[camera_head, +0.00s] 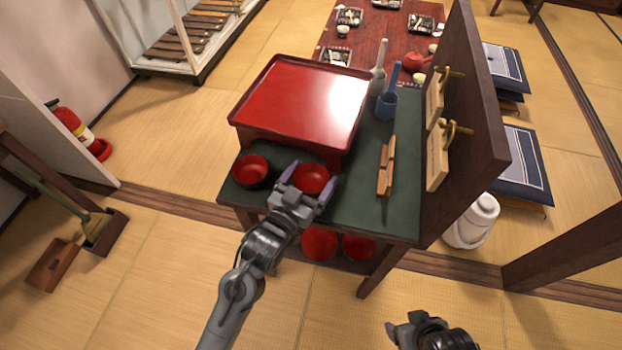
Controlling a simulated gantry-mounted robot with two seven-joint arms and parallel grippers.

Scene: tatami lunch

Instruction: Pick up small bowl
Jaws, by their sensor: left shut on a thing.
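Two small bowls with red insides stand near the front edge of a dark green table top. One small bowl (250,168) stands at the left front corner. The other small bowl (312,178) is between the fingers of my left gripper (305,184), which is shut on it. The gripper hides its near side, and I cannot tell whether it is raised off the table. My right gripper (405,328) is low at the bottom edge, away from the table. I cannot make out how its fingers stand.
A red tray-stand (300,100) fills the back left of the green table (345,205). A dark wooden panel (468,130) rises along the right side. More red bowls (319,243) are on a lower shelf.

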